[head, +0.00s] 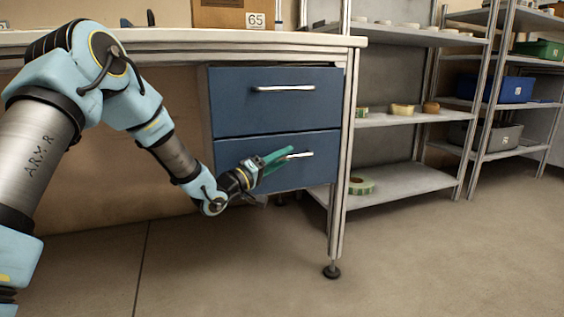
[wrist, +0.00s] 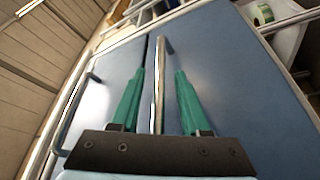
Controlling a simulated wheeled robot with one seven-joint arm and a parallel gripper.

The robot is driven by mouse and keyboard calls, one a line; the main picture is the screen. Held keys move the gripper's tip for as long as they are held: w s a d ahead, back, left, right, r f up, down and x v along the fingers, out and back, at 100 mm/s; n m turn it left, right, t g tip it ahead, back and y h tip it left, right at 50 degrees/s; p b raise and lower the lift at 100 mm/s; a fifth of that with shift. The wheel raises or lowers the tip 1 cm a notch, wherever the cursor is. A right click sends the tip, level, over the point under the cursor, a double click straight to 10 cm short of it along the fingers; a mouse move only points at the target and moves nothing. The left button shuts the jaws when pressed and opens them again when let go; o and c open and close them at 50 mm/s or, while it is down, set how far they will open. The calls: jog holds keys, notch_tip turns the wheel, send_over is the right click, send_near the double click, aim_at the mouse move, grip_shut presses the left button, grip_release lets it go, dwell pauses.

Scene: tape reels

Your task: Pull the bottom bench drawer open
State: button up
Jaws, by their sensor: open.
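The bottom bench drawer (head: 316,176) is a blue front under the bench top and looks shut, about level with the drawer above. Its bar handle (head: 302,155) shows to the right of my green fingertips in the head view. My gripper (head: 276,160) is at the front of this drawer with its fingers apart. In the wrist view, the handle (wrist: 164,48) runs between the two open fingers (wrist: 158,72), one on each side, with a gap visible on both sides. Part of the handle is hidden by my fingers in the head view.
The top drawer (head: 270,112) is shut, with its own handle (head: 284,88) above. A bench leg (head: 337,220) stands right of the drawers. A metal shelf (head: 405,183) with tape rolls (head: 361,186) is beyond it. The floor (head: 230,265) in front is clear.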

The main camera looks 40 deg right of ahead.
jog(key=shift+c, duration=0.4)
grip_shut()
dwell(1.0)
